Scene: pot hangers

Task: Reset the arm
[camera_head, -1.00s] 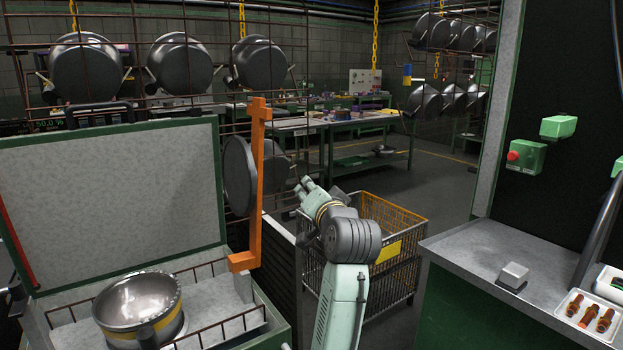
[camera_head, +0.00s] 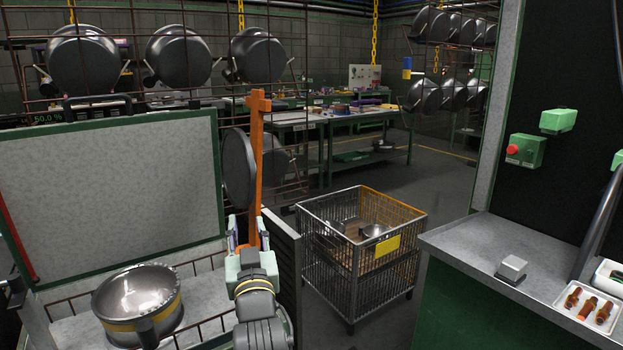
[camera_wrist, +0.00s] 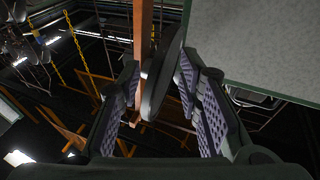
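My gripper (camera_head: 248,234) points up and away, low in front of the orange upright bracket (camera_head: 258,165). Its two padded fingers stand apart in the wrist view (camera_wrist: 162,105), with no object seen clamped between them. In that view the orange bracket (camera_wrist: 142,35) and a dark round pan (camera_wrist: 162,75) show beyond and between the fingers. The gripper hides the bracket's lower end in the head view.
A wire cart (camera_head: 355,275) holding pots stands to the right. A grey counter (camera_head: 465,247) is at far right. Several pans hang on the rack behind.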

